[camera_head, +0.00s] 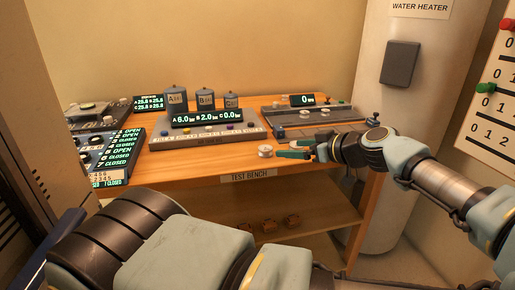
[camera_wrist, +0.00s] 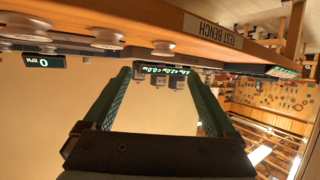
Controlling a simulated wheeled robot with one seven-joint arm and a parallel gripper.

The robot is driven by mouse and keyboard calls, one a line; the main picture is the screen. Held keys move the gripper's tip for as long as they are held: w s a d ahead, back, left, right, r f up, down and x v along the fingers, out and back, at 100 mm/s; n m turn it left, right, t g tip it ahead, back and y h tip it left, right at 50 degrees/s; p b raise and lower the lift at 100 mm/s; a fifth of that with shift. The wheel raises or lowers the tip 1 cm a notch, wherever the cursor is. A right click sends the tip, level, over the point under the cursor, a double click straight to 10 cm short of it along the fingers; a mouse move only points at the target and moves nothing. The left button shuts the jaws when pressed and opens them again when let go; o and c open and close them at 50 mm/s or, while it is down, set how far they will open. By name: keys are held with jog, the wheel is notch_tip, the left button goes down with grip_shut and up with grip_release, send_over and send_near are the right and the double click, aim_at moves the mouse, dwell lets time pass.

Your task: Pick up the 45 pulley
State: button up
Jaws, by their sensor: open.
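A pale spool-shaped pulley (camera_head: 265,151) stands on the front part of the bench top, just left of my gripper (camera_head: 286,149). My gripper is open and empty, with green fingers pointing left towards this pulley. In the wrist view, which is upside down, that pulley (camera_wrist: 163,48) appears just beyond the gap between the fingertips (camera_wrist: 158,76). It is not between the fingers. Two more pale pulleys, a middle one (camera_wrist: 107,38) and a left one (camera_wrist: 22,33), show there. No size mark is readable, so I cannot tell which is the 45 pulley.
The wooden test bench (camera_head: 205,184) holds a console (camera_head: 205,136) with three grey canisters behind it. A rail device with a display (camera_head: 302,100) stands at the right rear. A switch panel (camera_head: 108,155) is at the left. A water heater (camera_head: 383,125) stands right of the bench.

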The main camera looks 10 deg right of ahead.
aim_at(267, 149)
jog(key=p+x, duration=0.2)
jog(key=x, duration=0.8)
jog(key=shift+s+a+f+p, duration=0.15)
jog(key=shift+a+f+p, duration=0.05)
jog(key=shift+p, duration=0.15)
jog(key=shift+c, duration=0.2)
grip_shut()
